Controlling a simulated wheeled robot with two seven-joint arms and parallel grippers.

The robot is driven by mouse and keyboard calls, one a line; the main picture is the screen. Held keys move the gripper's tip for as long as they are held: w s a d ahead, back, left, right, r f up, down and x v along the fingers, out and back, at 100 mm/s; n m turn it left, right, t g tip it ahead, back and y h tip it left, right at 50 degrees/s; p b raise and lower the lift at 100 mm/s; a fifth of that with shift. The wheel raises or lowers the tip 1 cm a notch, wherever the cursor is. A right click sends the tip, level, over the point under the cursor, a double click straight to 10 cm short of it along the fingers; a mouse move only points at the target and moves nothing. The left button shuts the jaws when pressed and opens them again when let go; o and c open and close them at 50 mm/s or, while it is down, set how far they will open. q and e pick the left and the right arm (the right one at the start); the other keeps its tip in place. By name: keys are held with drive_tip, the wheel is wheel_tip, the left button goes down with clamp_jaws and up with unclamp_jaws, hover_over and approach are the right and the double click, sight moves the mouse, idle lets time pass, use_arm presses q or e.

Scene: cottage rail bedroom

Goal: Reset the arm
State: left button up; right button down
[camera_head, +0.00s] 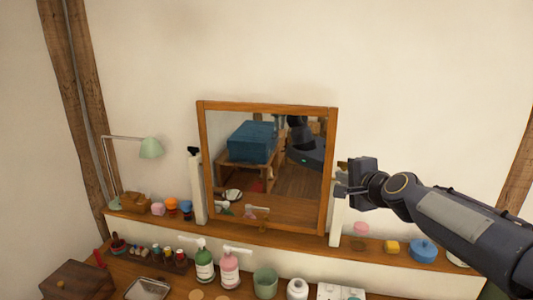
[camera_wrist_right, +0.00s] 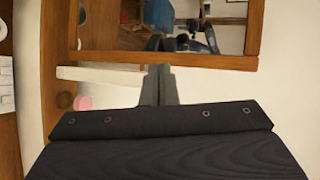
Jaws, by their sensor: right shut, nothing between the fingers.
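My right arm comes in from the right in the head view. Its gripper (camera_head: 341,191) is at the right edge of the wood-framed mirror (camera_head: 266,227), beside a white mirror post (camera_head: 335,222). My left gripper is not in view.
Below are a wooden shelf (camera_head: 290,240) and a tabletop with a green bottle (camera_head: 204,265), a pink bottle (camera_head: 229,270), a green cup (camera_head: 265,281) and a metal tray (camera_head: 147,289). A lamp (camera_head: 150,148) stands left. The wall above is clear.

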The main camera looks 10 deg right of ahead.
drive_tip(key=s+a+f+n+g+y, duration=0.1)
drive_tip(key=s+a+f+n+g, duration=0.2)
drive_tip(key=s, duration=0.8)
drive_tip(key=s+a+f+n+g+y, duration=0.1)
drive_tip(key=s+a+f+n+g, duration=0.2)
drive_tip(key=s+a+f+n, duration=0.2)
drive_tip(key=s+a+f+n+g+y, duration=0.1)
drive_tip(key=s+a+f+n+g, duration=0.2)
drive_tip(key=s+f+n, duration=0.4)
drive_tip(key=s+a+f, duration=0.1)
drive_tip(key=s+f, duration=0.3)
drive_tip(key=s, duration=0.5)
drive_tip(key=shift+s+a+n, duration=0.3)
drive_tip(key=shift+s+n, duration=0.05)
drive_tip(key=shift+n, duration=0.05)
drive_tip(key=shift+r, duration=0.1)
